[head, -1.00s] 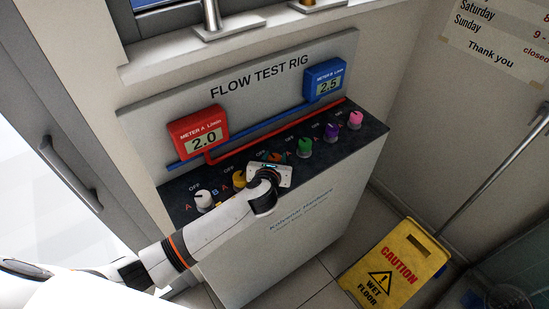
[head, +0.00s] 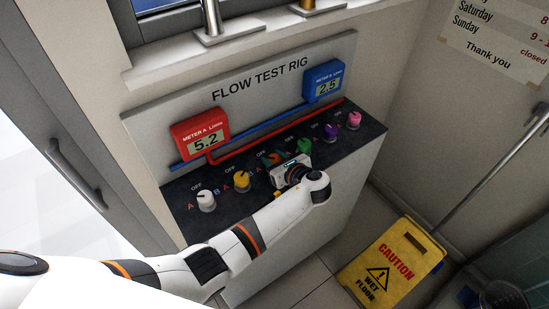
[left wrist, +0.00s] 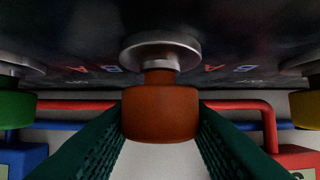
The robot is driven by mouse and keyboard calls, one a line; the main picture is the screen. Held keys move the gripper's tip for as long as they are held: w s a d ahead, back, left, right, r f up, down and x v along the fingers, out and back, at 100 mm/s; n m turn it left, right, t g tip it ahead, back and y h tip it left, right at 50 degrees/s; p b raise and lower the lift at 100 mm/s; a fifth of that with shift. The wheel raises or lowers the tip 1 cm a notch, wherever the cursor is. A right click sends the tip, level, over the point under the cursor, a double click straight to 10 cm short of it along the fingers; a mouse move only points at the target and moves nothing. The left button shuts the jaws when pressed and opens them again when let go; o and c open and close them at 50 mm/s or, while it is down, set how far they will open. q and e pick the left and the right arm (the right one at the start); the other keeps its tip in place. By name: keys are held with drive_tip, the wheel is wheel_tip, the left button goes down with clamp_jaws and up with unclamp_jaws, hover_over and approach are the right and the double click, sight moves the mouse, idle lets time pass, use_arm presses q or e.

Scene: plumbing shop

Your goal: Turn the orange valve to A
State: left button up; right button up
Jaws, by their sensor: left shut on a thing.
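The orange valve (left wrist: 160,112) is a round knob on a metal stem and collar, on the dark panel top. In the left wrist view my left gripper (left wrist: 160,140) has its green fingers on both sides of the knob, shut on it. In the head view the gripper (head: 276,162) largely hides the valve. Blue and red letters show on the panel either side of the stem. I cannot tell where the knob points. The red meter A (head: 200,134) reads 5.2 and the blue meter B (head: 324,81) reads 2.5. My right gripper is out of view.
White (head: 206,201) and yellow (head: 242,180) valves stand left of the orange one. Green (head: 304,146), purple (head: 330,132) and pink (head: 354,120) valves stand to its right. A yellow wet-floor sign (head: 393,262) stands on the floor at right.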

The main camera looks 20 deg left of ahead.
use_arm(q)
drive_tip(key=shift+n+g+y+b, duration=0.6)
drive_tip(key=shift+n+g+y, duration=0.2)
drive_tip(key=shift+n+g, duration=0.75)
drive_tip(key=shift+g, duration=0.25)
drive_tip(key=o, duration=1)
drive_tip(key=shift+c, duration=0.2)
